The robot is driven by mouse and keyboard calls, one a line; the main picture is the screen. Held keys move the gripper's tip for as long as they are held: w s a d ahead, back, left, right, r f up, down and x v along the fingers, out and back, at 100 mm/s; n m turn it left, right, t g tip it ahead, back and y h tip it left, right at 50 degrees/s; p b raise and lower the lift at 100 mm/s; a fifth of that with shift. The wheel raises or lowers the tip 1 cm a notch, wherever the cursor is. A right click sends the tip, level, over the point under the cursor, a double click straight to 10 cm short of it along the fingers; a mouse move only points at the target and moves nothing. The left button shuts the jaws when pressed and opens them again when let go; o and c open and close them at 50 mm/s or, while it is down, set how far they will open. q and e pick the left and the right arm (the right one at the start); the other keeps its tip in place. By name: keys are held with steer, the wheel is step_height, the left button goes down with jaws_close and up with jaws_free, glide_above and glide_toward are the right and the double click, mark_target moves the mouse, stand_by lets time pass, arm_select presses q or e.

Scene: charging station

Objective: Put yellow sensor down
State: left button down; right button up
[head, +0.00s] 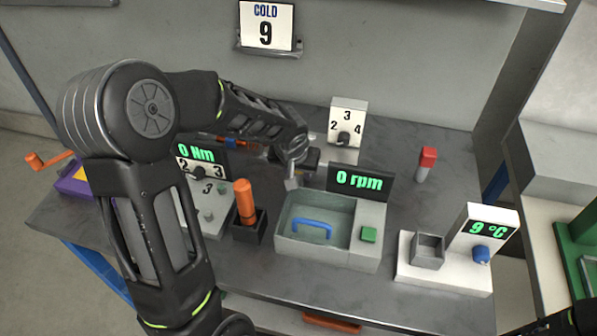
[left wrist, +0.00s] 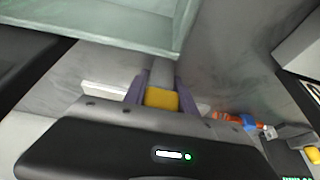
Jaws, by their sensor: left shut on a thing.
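The yellow sensor (left wrist: 161,98) sits between the two purple-grey fingers of my left gripper (left wrist: 160,92) in the left wrist view. A grey part extends beyond its yellow body. In the head view, my left gripper (head: 294,178) hangs over the bench, just behind the back left corner of the teal tray with the blue handle. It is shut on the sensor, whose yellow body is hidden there. I cannot tell whether the sensor touches the bench. Only a dark piece of my right arm shows at the bottom right; its gripper is out of view.
The teal tray (head: 286,247) has a 0 rpm display (head: 358,181) behind it. An orange-handled tool (head: 244,199) stands in a dark holder. A numbered dial box (head: 347,121), a red-topped post (head: 427,160) and a 9 °C station (head: 482,237) stand around. Bench between dial and post is clear.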

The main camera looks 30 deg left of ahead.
arm_select(q)
steer(key=shift+f, duration=0.1)
steer(key=shift+f+b, duration=0.1)
steer(key=shift+b, duration=0.2)
steer(key=c, duration=1)
jaws_free()
steer(key=shift+r, duration=0.2)
steer(key=shift+r+p, duration=0.15)
steer(key=shift+p, duration=0.3)
steer(key=v, duration=1.1)
steer(key=shift+s+r, duration=0.15)
steer(key=shift+r, duration=0.25)
steer(key=shift+o, duration=0.4)
steer(key=shift+b, duration=0.3)
